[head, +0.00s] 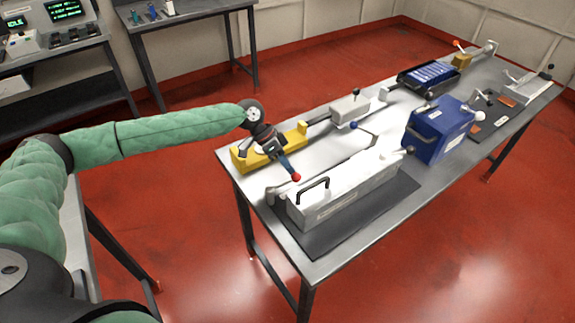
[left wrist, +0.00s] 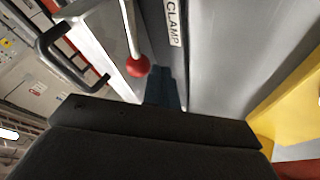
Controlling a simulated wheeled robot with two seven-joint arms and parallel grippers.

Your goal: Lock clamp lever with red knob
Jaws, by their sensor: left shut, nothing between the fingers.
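The red knob (head: 296,177) sits at the end of a thin metal clamp lever, at the near left end of the long white box. In the left wrist view the red knob (left wrist: 138,66) hangs at the end of the silver lever rod (left wrist: 129,25). A "CLAMP" label (left wrist: 174,22) is to its right. My left gripper (head: 290,171) is shut and empty, its blue fingertips close beside the knob. In the left wrist view the closed fingers (left wrist: 163,82) are just right of the knob; I cannot tell whether they touch. My right gripper is not in view.
The white box (head: 345,192) with a black handle (head: 313,187) stands on a dark mat (head: 325,236). A yellow block (head: 250,156) lies left of it. A blue box (head: 436,132) and a dark tray (head: 428,78) are farther along the steel table.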

